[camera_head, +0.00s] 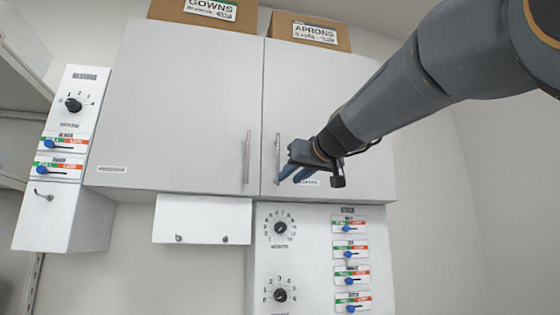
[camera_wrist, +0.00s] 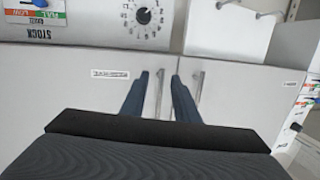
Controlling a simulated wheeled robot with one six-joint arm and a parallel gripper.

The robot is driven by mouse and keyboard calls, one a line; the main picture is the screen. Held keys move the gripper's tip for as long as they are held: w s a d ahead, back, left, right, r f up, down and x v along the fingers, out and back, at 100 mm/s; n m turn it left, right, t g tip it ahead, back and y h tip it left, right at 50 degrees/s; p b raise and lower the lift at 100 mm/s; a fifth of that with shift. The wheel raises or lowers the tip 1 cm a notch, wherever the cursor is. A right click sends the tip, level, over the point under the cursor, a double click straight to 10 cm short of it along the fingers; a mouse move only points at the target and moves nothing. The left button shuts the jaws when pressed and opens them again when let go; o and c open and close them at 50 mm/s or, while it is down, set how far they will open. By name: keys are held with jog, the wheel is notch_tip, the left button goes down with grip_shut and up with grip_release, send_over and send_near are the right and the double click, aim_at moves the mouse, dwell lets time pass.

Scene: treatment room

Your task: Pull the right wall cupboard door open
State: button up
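The right wall cupboard door (camera_head: 330,100) is a pale grey panel, flush with the cupboard front and closed. Its upright metal handle (camera_head: 277,155) is near the door's left edge. My gripper (camera_head: 288,178) is at the lower part of this handle, its blue fingers pointing toward it. In the wrist view, which is upside down, the fingers (camera_wrist: 160,82) are apart, and the handle (camera_wrist: 159,92) appears between them without visible finger contact. Whether the fingertips reach past the bar is unclear. The gripper and arm hide part of the door's lower right.
The left door (camera_head: 185,100) is closed, its handle (camera_head: 247,157) close beside. Boxes marked gowns (camera_head: 205,12) and aprons (camera_head: 308,33) stand on top. A panel of dials and sliders (camera_head: 315,260) is below the right door. A small white flap box (camera_head: 202,218) is below the left one.

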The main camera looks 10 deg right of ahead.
notch_tip(320, 180, up, 8)
jog(key=s+t, duration=0.2)
jog(key=p, duration=0.3)
send_near(282, 152)
jog(key=w+a+f, duration=0.2)
jog(key=w+a, duration=0.1)
jog(key=shift+w+a+f+n, duration=0.1)
jog(key=shift+a+f+n, duration=0.05)
jog(key=shift+n, duration=0.15)
grip_shut()
